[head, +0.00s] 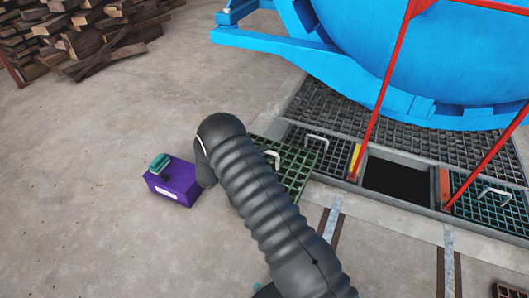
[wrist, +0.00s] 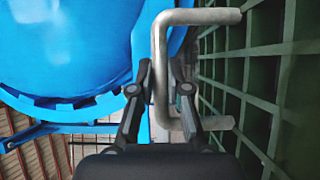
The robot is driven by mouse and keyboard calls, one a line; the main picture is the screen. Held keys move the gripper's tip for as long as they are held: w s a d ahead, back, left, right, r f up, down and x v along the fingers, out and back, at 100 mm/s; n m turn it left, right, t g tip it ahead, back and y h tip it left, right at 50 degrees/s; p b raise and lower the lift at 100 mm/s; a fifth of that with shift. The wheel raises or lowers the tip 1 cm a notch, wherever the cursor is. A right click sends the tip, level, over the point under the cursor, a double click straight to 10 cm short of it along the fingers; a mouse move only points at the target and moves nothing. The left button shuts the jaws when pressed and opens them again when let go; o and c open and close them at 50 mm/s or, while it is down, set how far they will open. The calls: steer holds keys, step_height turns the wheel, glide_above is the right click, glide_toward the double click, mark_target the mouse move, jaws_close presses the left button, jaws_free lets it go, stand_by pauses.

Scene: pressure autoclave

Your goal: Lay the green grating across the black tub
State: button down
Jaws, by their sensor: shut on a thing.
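The green grating (head: 297,176) shows just right of my arm, partly hidden behind it, beside the floor pit. Its pale bent handle (head: 272,157) sticks up from it. In the wrist view my gripper (wrist: 162,76) is shut on the metal handle (wrist: 160,45), and the green grating (wrist: 260,85) fills the right side. In the head view my gripper is hidden behind the arm. A dark rectangular opening (head: 397,180) lies in the floor right of the grating. I cannot tell whether it is the black tub.
A purple box (head: 178,184) with a small green item on top stands left of my arm. Dark gratings (head: 335,152) and a teal one (head: 489,197) flank the opening. Red bars (head: 384,90) rise before the blue vessel (head: 420,50).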

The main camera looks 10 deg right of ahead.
steer(key=shift+a+f+b, duration=0.2)
steer(key=shift+f+b, duration=0.35)
steer(key=shift+f, duration=1)
steer(key=shift+f+b, duration=0.7)
steer(key=shift+f, duration=1.35)
steer(key=shift+f+b, duration=0.5)
steer(key=shift+b, duration=0.05)
steer(key=c, duration=1.1)
jaws_free()
